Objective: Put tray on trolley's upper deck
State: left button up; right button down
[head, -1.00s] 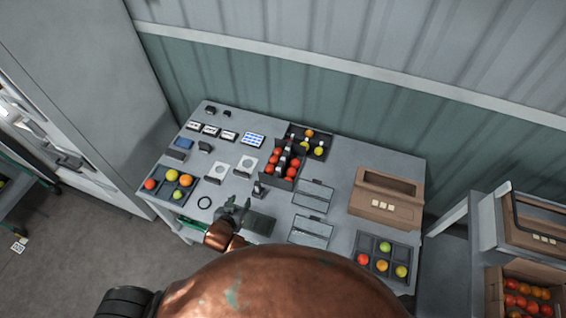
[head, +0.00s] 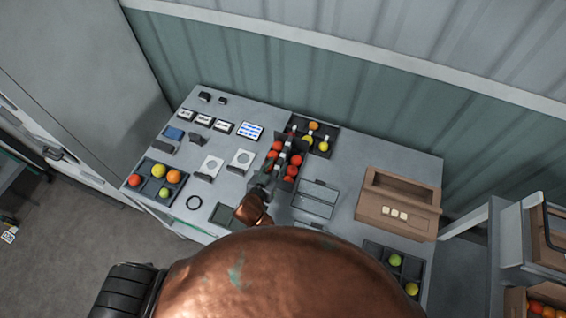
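A dark tray (head: 297,176) of red tomatoes stands on the grey table, with a pale strip running across its middle. Another dark tray (head: 331,150) with yellow and orange tomatoes stands just behind it. A divided tray (head: 147,190) of mixed tomatoes is at the table's left end, and another (head: 404,265) is at the right front, partly hidden by my body. My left gripper (head: 263,181) is at the near left corner of the red tomato tray; whether it touches is unclear. Its fingers are too small and dark to read. My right gripper is out of view. I cannot identify the trolley surely.
A brown box (head: 383,222) stands on the table's right side. A grey rack (head: 515,237) with crates is at the far right.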

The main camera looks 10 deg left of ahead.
aim_at(280, 160)
pick_arm(q)
jog(key=shift+x, duration=0.9)
jog(key=shift+f+x, duration=0.15)
jog(key=shift+x, duration=1.2)
jog(key=shift+f+x, duration=0.15)
jog(key=shift+x, duration=1.25)
jog(key=shift+s, duration=0.2)
jog(key=shift+c, duration=0.4)
grip_shut()
jog(key=shift+r, duration=0.1)
